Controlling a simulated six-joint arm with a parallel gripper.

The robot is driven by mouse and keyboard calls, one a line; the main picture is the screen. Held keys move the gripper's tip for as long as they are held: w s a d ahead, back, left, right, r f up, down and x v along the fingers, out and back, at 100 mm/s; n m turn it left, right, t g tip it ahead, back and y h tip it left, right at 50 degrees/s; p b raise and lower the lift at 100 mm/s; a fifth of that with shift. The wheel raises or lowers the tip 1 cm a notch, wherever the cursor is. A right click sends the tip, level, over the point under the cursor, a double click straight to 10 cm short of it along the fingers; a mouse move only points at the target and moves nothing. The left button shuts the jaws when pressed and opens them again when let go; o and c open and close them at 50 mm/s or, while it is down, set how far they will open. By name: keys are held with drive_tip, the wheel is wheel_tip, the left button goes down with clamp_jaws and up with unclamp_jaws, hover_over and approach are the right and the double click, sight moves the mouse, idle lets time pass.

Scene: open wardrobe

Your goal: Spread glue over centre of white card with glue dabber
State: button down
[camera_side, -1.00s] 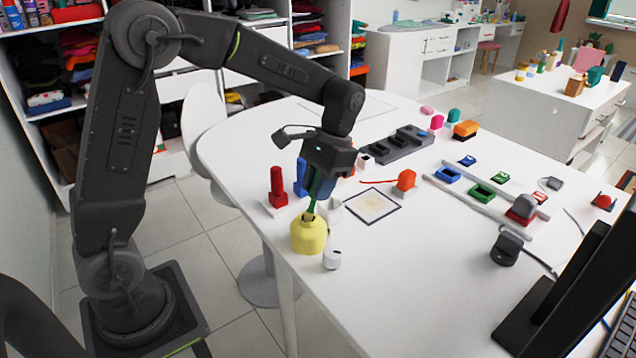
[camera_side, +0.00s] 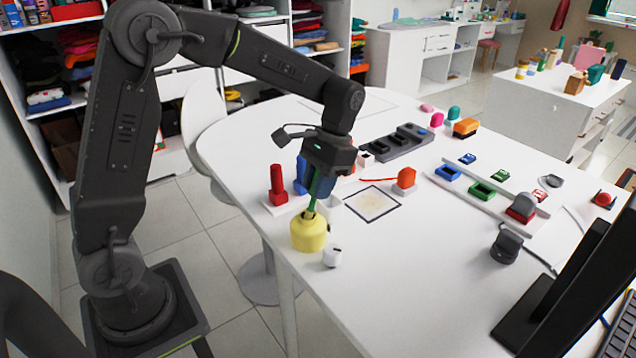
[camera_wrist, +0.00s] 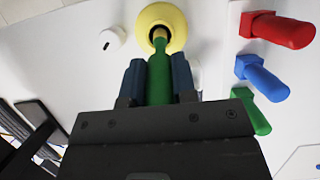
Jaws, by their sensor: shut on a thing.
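My gripper (camera_side: 318,188) is shut on the green handle of the glue dabber (camera_wrist: 160,75). The dabber points down into the mouth of the yellow glue pot (camera_side: 309,233), and its tip is hidden inside. The pot stands near the table's front left edge and also shows at the top of the wrist view (camera_wrist: 178,18). The white card (camera_side: 372,204) lies flat on the table to the right of the pot. It has a dark border and a faint yellowish patch at its centre.
A white lidded item (camera_side: 332,256) stands close beside the pot. A red-handled stamp (camera_side: 278,187) stands left of my gripper, with blue and green handles beside it in the wrist view. An orange piece (camera_side: 404,181) sits behind the card.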

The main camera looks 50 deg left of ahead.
drive_tip(key=shift+f, duration=0.1)
drive_tip(key=shift+r, duration=3.6)
drive_tip(key=w+d+f, duration=0.1)
drive_tip(key=f, duration=0.2)
drive_tip(key=w+d+f, duration=0.1)
drive_tip(key=d+f, duration=0.1)
drive_tip(key=f, duration=0.2)
drive_tip(key=w+d+f, duration=0.1)
drive_tip(key=d+f, duration=0.1)
drive_tip(key=f, duration=0.2)
drive_tip(key=shift+w+f, duration=0.2)
drive_tip(key=w+a+r+t, duration=0.45)
drive_tip(key=w+r, duration=0.25)
drive_tip(key=w, duration=0.3)
wheel_tip(320, 180, down, 6)
drive_tip(key=shift+s+a, duration=0.25)
drive_tip(key=shift+a, duration=0.2)
drive_tip(key=shift+f+g, duration=0.25)
drive_tip(key=shift+f, duration=0.9)
drive_tip(key=shift+w, duration=0.15)
